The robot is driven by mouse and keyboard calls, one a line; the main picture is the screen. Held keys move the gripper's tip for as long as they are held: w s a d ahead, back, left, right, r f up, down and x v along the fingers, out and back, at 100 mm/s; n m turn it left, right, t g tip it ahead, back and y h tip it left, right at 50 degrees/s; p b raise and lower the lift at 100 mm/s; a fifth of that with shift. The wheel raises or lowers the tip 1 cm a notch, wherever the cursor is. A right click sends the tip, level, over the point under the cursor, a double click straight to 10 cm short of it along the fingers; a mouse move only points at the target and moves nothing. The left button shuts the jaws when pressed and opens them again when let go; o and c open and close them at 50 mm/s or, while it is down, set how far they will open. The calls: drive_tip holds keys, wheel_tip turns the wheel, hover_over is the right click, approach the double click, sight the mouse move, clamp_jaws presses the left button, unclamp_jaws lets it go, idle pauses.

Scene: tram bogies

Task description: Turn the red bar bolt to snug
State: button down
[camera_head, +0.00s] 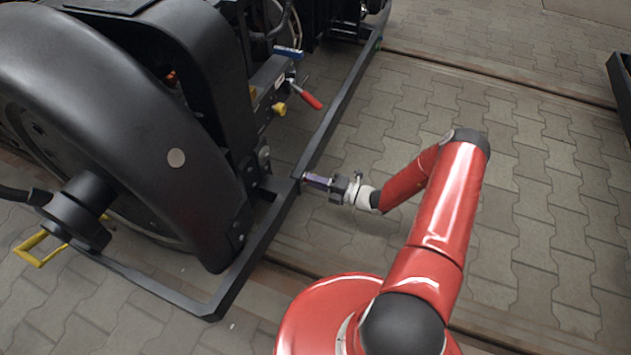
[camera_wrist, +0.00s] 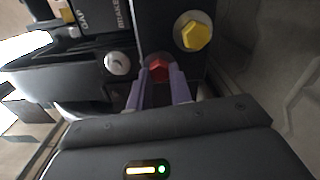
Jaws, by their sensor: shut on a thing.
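The red bar bolt (camera_wrist: 158,70) shows its hex head in the wrist view, between the purple fingertips of my gripper (camera_wrist: 160,84). My gripper is shut on the bolt head. In the head view my gripper (camera_head: 308,179) reaches left to the black bar of the bogie frame (camera_head: 333,118). The bolt itself is hidden there behind the fingers and the frame.
In the wrist view a yellow bolt (camera_wrist: 191,32) sits right of the red one and a silver bolt (camera_wrist: 117,63) sits left. In the head view a red-handled lever (camera_head: 311,100) and a yellow knob (camera_head: 280,108) stick out beyond my gripper.

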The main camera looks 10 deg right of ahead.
drive_tip(key=shift+m, duration=1)
drive_tip(key=c, duration=1.3)
unclamp_jaws()
drive_tip(key=shift+o, duration=0.2)
drive_tip(key=shift+s+d, duration=0.1)
drive_tip(key=v, duration=0.7)
drive_tip(key=shift+d, duration=0.2)
drive_tip(key=shift+s, duration=0.15)
